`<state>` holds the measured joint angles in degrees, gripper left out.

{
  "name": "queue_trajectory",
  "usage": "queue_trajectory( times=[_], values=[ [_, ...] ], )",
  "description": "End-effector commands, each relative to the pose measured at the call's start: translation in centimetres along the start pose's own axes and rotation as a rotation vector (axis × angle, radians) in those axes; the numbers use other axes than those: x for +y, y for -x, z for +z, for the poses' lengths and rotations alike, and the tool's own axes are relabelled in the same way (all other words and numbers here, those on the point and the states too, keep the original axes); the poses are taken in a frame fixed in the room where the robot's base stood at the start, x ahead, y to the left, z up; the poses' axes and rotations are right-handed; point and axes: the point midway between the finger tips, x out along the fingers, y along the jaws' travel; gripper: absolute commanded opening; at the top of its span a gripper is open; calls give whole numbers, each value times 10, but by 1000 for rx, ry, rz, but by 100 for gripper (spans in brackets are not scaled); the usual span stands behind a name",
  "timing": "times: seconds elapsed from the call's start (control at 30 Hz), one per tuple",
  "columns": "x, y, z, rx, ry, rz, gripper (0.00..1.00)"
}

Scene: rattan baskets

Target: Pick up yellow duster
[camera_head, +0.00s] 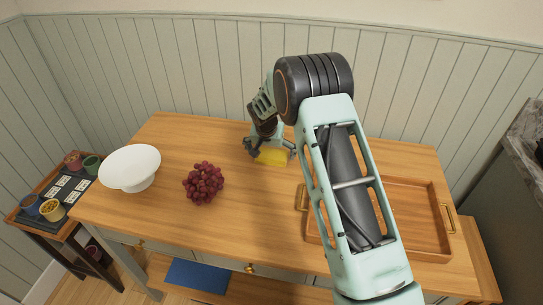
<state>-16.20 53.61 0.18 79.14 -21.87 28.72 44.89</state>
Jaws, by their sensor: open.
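The yellow duster (271,157) lies on the wooden table (235,222) near the middle, toward the back. My gripper (270,151) is open, with its fingers low around the duster, one on the left and one on the right. Part of the duster is hidden behind my gripper. I cannot tell whether the fingers touch it.
Red grapes (203,183) lie left of the duster, and a white bowl (131,168) stands further left. A wooden tray (421,192) with brass handles lies at the right, partly hidden by my arm. A side table with several cups (52,209) stands at far left.

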Motion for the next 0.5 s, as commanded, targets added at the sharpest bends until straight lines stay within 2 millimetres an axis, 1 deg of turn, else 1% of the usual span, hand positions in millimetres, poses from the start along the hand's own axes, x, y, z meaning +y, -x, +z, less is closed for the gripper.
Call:
queue_trajectory(
  times=[0.23,0.5],
  values=[
    [0,-2,0,0,0,0,100],
    [0,-1,0,-1,0,0,70]
  ],
)
